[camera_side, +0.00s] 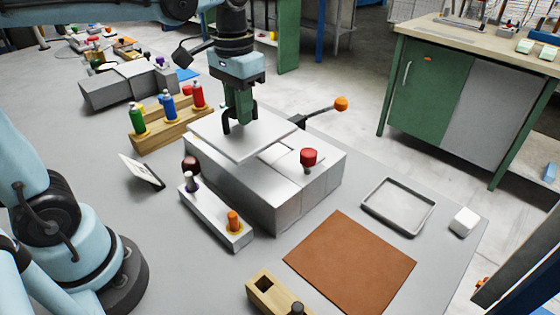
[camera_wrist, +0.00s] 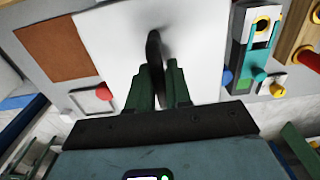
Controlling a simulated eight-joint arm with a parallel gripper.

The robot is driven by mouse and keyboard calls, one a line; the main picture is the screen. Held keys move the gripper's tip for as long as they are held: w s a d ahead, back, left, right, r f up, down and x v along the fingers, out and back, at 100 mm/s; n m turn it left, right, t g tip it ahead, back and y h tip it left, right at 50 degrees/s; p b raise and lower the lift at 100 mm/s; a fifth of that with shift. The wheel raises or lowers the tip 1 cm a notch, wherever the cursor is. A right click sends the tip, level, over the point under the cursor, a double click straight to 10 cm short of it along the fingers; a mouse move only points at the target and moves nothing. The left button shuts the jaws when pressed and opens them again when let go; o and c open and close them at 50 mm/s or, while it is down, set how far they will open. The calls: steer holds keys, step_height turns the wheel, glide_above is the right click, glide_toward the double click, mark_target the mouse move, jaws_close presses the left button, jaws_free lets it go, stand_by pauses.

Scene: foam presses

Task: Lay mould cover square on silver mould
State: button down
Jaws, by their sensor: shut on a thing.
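The mould cover (camera_side: 262,137) is a flat pale grey plate over the back-left part of the silver mould (camera_side: 300,196), a blocky metal body whose front and right side stay uncovered. My gripper (camera_side: 239,122) points down and is shut on the cover's dark upright handle, with green fingers either side. In the wrist view the cover (camera_wrist: 200,45) fills the middle, and my gripper (camera_wrist: 158,75) holds the black handle (camera_wrist: 154,50). The cover looks slightly above the mould; I cannot tell whether they touch. Its edges run nearly parallel to the mould's.
A red knob (camera_side: 308,157) stands on the mould, and an orange-tipped lever (camera_side: 340,104) sticks out behind. A rack of coloured bottles (camera_side: 170,112) is left. A brown mat (camera_side: 350,262), grey tray (camera_side: 398,206) and white block (camera_side: 464,221) lie right.

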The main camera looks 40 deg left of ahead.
mark_target(269, 115)
steer(key=shift+f, duration=0.2)
steer(key=w, duration=0.4)
steer(key=w+d, duration=0.1)
steer(key=w, duration=0.1)
steer(key=shift+w+r, duration=0.1)
steer(key=shift+r, duration=0.3)
steer(key=shift+f, duration=3.35)
steer(key=shift+f, duration=0.6)
steer(key=c, duration=1)
jaws_free()
steer(key=shift+o, duration=0.2)
